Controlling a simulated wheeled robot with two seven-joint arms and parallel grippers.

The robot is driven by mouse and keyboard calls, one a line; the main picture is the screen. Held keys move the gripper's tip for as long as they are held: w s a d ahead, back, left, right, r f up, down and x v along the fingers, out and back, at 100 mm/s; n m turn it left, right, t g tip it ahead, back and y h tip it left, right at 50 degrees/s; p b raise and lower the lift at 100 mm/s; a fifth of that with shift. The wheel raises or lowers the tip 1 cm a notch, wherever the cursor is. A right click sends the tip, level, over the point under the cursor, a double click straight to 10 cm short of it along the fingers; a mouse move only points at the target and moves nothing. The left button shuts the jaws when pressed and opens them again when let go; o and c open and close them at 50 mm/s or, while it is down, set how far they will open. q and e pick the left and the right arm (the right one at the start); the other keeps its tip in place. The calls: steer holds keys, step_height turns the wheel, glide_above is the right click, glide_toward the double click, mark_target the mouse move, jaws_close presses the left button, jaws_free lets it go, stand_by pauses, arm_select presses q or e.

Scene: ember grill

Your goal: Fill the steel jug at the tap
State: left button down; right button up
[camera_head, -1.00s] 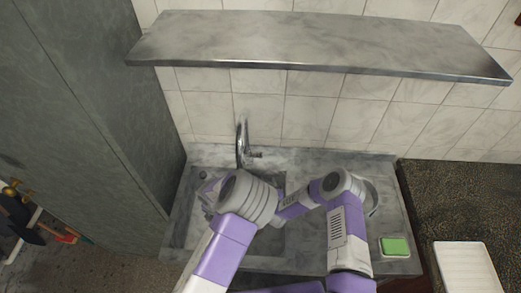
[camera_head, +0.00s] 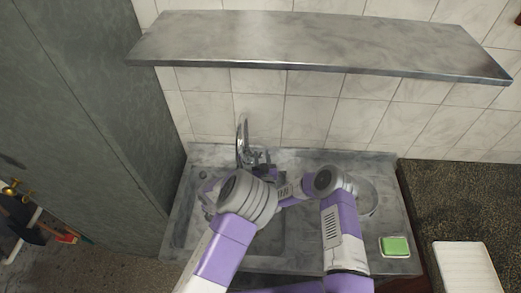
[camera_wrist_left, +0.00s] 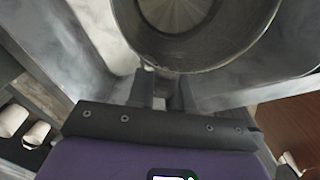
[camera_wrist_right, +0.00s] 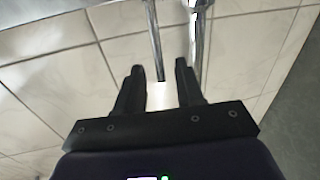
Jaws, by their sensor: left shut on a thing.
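The steel jug (camera_wrist_left: 205,30) fills the top of the left wrist view, with its round mouth and inside showing. My left gripper (camera_wrist_left: 161,78) is shut on it at the near side; the exact grip is partly hidden. In the head view my left arm covers most of the jug in the sink. The chrome tap (camera_head: 241,138) stands at the back of the sink, and its pipes show in the right wrist view (camera_wrist_right: 198,38). My right gripper (camera_head: 256,155) is beside the tap. Its fingers (camera_wrist_right: 159,68) are apart, with a thin chrome part at or beyond their tips.
A green sponge (camera_head: 395,245) lies at the sink counter's right front. A round metal rim (camera_head: 369,196) shows behind my right arm. A grey shelf (camera_head: 310,45) hangs above the tap. A tall grey cabinet (camera_head: 95,110) stands left, a dark counter (camera_head: 440,195) right.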

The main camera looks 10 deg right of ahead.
steer(key=shift+w, duration=2.05)
steer(key=shift+c, duration=0.4)
jaws_close()
